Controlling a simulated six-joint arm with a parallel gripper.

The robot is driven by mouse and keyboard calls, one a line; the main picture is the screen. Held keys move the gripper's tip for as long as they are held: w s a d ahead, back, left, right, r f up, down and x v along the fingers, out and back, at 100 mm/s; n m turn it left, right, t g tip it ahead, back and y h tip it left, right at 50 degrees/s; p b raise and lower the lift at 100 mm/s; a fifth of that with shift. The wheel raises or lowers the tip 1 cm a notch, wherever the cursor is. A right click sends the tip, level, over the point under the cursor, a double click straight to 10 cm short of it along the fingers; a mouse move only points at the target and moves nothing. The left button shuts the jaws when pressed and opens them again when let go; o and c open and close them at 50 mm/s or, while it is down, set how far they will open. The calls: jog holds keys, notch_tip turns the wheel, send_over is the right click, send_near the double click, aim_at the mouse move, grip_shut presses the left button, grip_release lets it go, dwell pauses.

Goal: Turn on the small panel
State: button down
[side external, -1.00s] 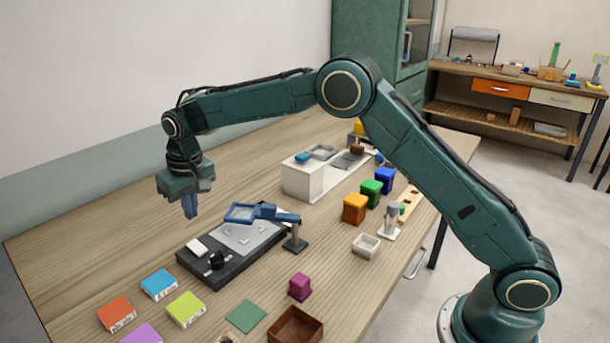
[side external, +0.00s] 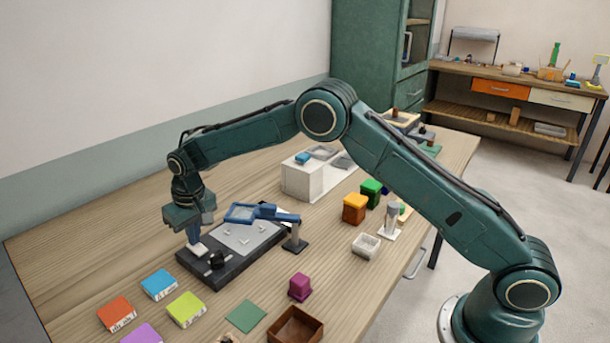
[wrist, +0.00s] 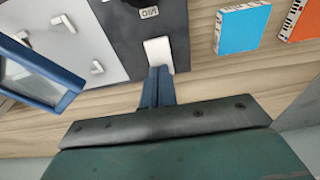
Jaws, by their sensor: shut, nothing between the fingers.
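The small panel (side external: 256,247) is a dark slab lying on the table, with a light grey plate (side external: 247,234) carrying small pale pegs. At its left end are a white rocker-like block (side external: 201,249) and a black knob (side external: 217,260). My gripper (side external: 193,236) points down with its blue fingers shut and empty, right at the white block. In the wrist view the shut fingertips (wrist: 160,72) meet the edge of the white block (wrist: 158,52). I cannot tell whether they press on it. A blue-framed magnifier (side external: 242,213) on a stand hangs over the panel's back edge.
Blue (side external: 159,284), orange (side external: 117,313) and lime (side external: 186,309) blocks lie left of and in front of the panel. A magenta cube (side external: 300,287), a green square (side external: 246,316) and a brown tray (side external: 296,328) are nearer. A white box (side external: 303,178) stands behind.

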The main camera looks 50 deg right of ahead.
aim_at(203, 249)
jog(key=shift+w+f, duration=0.1)
jog(key=shift+f, duration=0.15)
dwell(0.3)
jog(key=shift+s+r, duration=0.1)
jog(key=shift+s, duration=0.75)
jog(key=shift+r, duration=0.15)
notch_tip(203, 249, up, 14)
jog(key=s, duration=0.2)
dwell(0.5)
jog(key=shift+w+f, duration=0.1)
jog(key=shift+f, duration=0.1)
jog(key=shift+w+d+r, duration=0.1)
jog(key=shift+w+r, duration=0.05)
jog(key=shift+w, duration=0.4)
